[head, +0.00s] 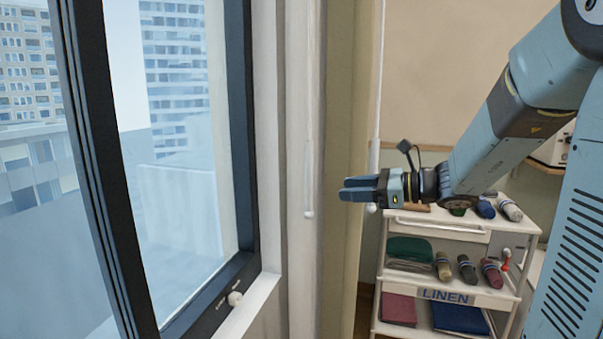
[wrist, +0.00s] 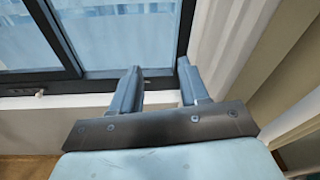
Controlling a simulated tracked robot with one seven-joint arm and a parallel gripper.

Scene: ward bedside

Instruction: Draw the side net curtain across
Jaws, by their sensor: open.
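The white net curtain (head: 298,120) hangs bunched in a narrow strip beside the window's right edge. A thin white draw wand (head: 308,150) hangs in front of it and ends in a small knob. My gripper (head: 343,189) points left, to the right of that wand and apart from it in the picture, in front of a beige curtain (head: 345,90). In the wrist view my gripper (wrist: 160,66) has its fingers apart with nothing between them. Pale pleated fabric (wrist: 222,40) hangs to their right. The wand cannot be made out in the wrist view.
The dark-framed window (head: 105,150) fills the left, with a white sill (head: 245,310) and a small knob (head: 235,299). A second white wand (head: 377,100) hangs by the beige curtain, behind my gripper. A linen trolley (head: 445,294) stands at right, below my arm.

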